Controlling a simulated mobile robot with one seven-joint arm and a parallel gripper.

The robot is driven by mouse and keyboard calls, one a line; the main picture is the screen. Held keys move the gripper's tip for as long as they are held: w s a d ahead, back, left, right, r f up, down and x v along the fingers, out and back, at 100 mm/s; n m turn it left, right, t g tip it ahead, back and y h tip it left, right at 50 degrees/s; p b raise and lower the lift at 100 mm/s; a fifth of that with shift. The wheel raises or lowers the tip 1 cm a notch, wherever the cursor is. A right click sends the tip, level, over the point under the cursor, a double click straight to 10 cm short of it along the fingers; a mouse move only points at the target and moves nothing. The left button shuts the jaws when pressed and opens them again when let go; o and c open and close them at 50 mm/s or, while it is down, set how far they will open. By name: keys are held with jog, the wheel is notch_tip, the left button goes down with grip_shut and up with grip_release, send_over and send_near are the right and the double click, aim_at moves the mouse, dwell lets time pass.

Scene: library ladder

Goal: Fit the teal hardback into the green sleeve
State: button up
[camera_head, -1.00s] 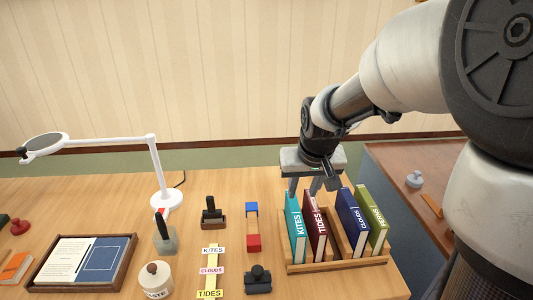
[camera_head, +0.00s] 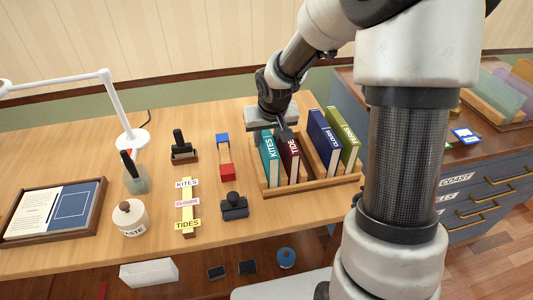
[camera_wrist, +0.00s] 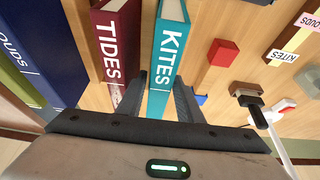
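The teal hardback (camera_head: 269,163), labelled KITES, stands upright at the left end of a wooden rack (camera_head: 318,184). My gripper (camera_head: 272,132) points down at the top of it. In the wrist view the fingers of my gripper (camera_wrist: 160,92) lie on either side of the teal hardback (camera_wrist: 171,45), and narrow gaps seem to show between them and the covers. The gripper looks open. A translucent pale green sleeve (camera_head: 494,96) leans in a wooden holder on the right-hand cabinet; it is seen only in the head view, its opening unclear.
A maroon TIDES book (camera_head: 290,163) stands close beside the teal one. A blue book (camera_head: 323,144) and a green book (camera_head: 343,139) stand farther right. Translucent purple and yellow sleeves adjoin the green one. Stamps, a paste jar (camera_head: 130,218) and a lamp (camera_head: 132,138) occupy the table's left.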

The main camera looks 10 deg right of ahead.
jog(key=shift+w+f, duration=0.1)
jog(key=shift+f, duration=0.1)
grip_shut()
jog(key=shift+r, duration=0.1)
